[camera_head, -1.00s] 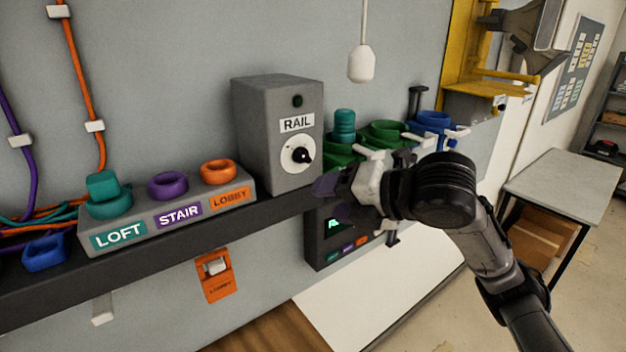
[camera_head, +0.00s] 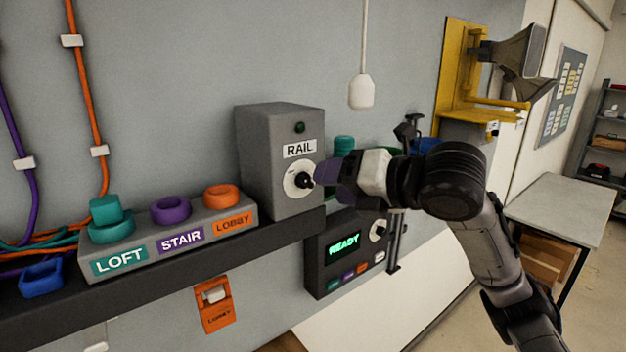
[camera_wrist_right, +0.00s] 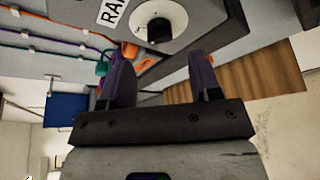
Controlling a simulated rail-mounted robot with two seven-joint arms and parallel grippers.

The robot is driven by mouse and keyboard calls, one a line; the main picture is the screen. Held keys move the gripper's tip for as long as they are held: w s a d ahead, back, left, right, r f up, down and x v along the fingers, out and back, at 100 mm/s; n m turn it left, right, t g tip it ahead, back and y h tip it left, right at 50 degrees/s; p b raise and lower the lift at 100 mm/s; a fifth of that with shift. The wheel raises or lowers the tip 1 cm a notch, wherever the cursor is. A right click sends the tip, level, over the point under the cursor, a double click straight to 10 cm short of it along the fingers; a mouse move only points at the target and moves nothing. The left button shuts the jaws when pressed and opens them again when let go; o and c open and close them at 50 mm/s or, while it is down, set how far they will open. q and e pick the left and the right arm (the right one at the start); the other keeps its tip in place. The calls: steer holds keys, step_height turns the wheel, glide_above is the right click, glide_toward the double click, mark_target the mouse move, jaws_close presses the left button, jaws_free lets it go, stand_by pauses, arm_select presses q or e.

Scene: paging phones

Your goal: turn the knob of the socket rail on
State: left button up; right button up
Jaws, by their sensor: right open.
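The grey RAIL box (camera_head: 262,165) stands on the dark shelf, with a dark green lamp (camera_head: 299,128) above its label. Its knob (camera_head: 303,181) is black on a white round dial, and it also shows at the top of the right wrist view (camera_wrist_right: 159,30). My right gripper (camera_head: 322,174) comes in from the right, with its fingertips close to the knob in the head view. In the wrist view the two fingers (camera_wrist_right: 160,75) are apart with nothing between them, and the knob lies beyond their tips. I cannot tell whether they touch it. My left gripper is not in view.
The socket block (camera_head: 172,237) with LOFT, STAIR and LOBBY plugs sits left of the box. Below right, a panel (camera_head: 345,250) reads READY. A white pendant (camera_head: 361,92) hangs above right. A yellow bracket with a horn (camera_head: 518,60) and a table (camera_head: 560,190) stand farther right.

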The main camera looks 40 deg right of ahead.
mark_target(309, 184)
steer(key=shift+p+x, duration=0.35)
steer(key=shift+x, duration=2.25)
steer(key=c, duration=0.9)
